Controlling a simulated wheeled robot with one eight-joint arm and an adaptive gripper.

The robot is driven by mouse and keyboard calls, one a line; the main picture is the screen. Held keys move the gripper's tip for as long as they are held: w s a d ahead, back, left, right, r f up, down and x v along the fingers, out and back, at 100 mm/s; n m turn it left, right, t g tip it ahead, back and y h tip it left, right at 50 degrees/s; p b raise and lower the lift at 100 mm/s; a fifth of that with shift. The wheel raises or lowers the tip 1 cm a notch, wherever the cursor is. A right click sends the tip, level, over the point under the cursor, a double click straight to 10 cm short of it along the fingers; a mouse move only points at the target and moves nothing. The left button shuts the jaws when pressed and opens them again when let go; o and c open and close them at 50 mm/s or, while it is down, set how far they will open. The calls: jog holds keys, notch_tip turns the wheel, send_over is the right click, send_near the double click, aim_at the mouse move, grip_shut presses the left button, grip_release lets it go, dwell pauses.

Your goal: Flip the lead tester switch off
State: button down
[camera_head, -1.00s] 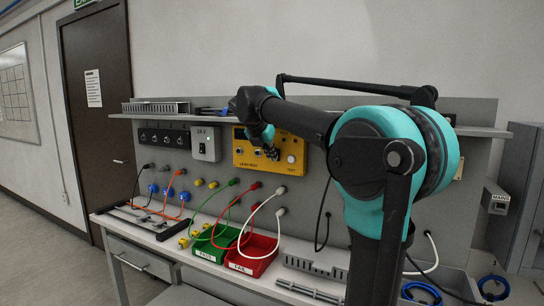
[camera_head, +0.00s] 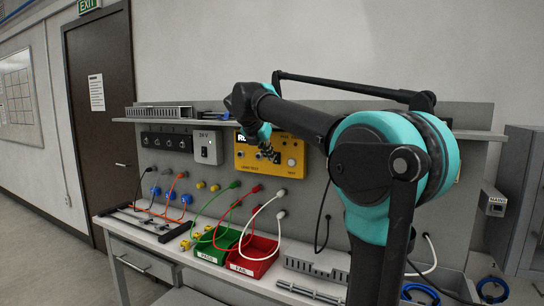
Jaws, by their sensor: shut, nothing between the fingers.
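My arm reaches across from the right, and my gripper (camera_head: 272,155) is in front of the middle of the yellow panel. The fingers are dark, look shut and hold nothing. The gripper and wrist hide the middle of the panel, so the switch and its position cannot be made out. I cannot tell whether the fingertips touch the panel.
A grey 24 V box (camera_head: 208,148) is left of the tester. Green (camera_head: 209,252) and red (camera_head: 246,263) bins stand on the bench below, with coloured leads hanging over them. Orange leads lie at left.

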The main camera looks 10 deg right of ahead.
aim_at(276, 158)
jog(key=v, duration=1)
jog(key=shift+s+a, duration=0.3)
jog(key=shift+s, duration=0.2)
jog(key=shift+s+a+f, duration=0.1)
jog(key=shift+a+f, duration=0.05)
jog(key=shift+f, duration=0.5)
jog(key=shift+w+d+r+x, duration=0.2)
jog(key=shift+w+r+x, duration=0.1)
jog(key=shift+x, duration=1.85)
jog(key=shift+w+d+r+x, duration=0.15)
jog(key=shift+w+r+x, duration=0.15)
jog(key=shift+x, duration=1.9)
jog(key=shift+w+d+r+x, duration=0.2)
jog(key=shift+w+r+x, duration=0.1)
jog(key=shift+x, duration=1.85)
